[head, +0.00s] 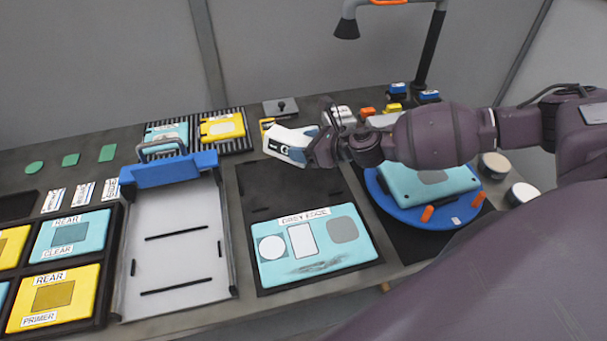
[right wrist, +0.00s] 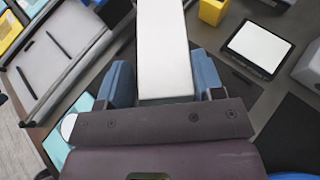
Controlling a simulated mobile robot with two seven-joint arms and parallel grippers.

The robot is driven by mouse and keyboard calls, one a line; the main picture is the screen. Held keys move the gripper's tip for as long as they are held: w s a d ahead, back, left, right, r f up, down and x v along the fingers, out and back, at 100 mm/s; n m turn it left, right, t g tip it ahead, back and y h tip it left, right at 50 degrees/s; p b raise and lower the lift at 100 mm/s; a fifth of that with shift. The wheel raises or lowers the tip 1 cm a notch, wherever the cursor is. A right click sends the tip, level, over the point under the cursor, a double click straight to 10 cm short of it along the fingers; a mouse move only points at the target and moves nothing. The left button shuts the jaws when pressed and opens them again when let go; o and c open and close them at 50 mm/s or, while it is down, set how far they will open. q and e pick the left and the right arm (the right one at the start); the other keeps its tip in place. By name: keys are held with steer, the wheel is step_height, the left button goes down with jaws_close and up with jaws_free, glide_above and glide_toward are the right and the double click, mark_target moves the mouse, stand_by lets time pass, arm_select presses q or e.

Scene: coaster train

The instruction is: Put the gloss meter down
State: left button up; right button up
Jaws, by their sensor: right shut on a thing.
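The gloss meter (head: 287,145) is a white block with a dark, marked end. My right gripper (head: 312,142) is shut on it and holds it over the back of the dark mat (head: 275,185). In the right wrist view the gloss meter (right wrist: 165,45) sticks out as a long white block between the two blue fingers of the gripper (right wrist: 165,82). The gap between its underside and the surface below cannot be told. My left gripper is not in view.
Left is a grey tray (head: 180,245) with a blue handled end (head: 170,169). Right is a blue turntable (head: 440,215) bearing a panel. Yellow (head: 222,127) and light-blue panels stand in back racks.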

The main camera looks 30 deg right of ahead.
step_height(320, 180, down, 6)
steer(key=shift+r+b, duration=0.1)
steer(key=shift+b, duration=0.4)
steer(key=shift+f+b, duration=0.4)
steer(key=shift+f, duration=1.3)
steer(key=shift+f, duration=0.15)
steer(key=o, duration=1.2)
steer(key=shift+o, duration=0.2)
steer(key=shift+s+d+r, duration=0.1)
steer(key=shift+s+r, duration=0.05)
steer(key=shift+r, duration=0.05)
steer(key=b+v, duration=0.1)
steer(key=v, duration=0.9)
steer(key=shift+s+f, duration=0.1)
steer(key=shift+f, duration=0.05)
steer(key=shift+v, duration=0.85)
